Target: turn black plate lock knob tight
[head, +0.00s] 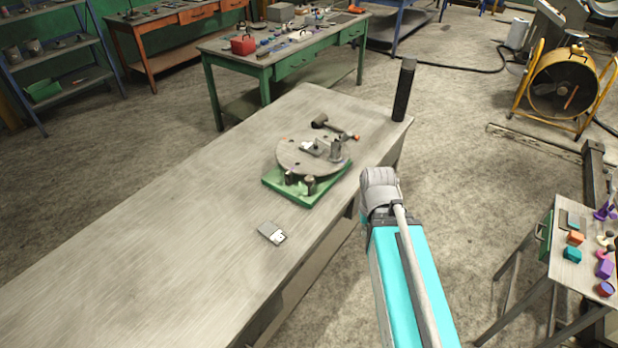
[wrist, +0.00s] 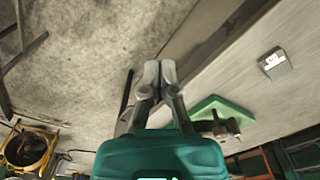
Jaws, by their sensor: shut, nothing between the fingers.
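A round grey metal plate (head: 305,160) sits on a green base (head: 285,192) on the long grey table. Two small dark knobs, a left one (head: 290,178) and a right one (head: 311,184), stand at its near edge; I cannot tell which one is the plate lock knob. In the wrist view my gripper (wrist: 159,70) is shut and empty, apart from the fixture. The green base (wrist: 215,107) and a dark knob-like part (wrist: 222,130) show to its lower right, partly hidden by my gripper's body.
A small grey card-like block (head: 271,233) lies on the table (head: 170,230) in front of the fixture. A tall black cylinder (head: 404,90) stands at the table's far right corner. A side table (head: 572,270) with small coloured items stands at right. The table's left part is clear.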

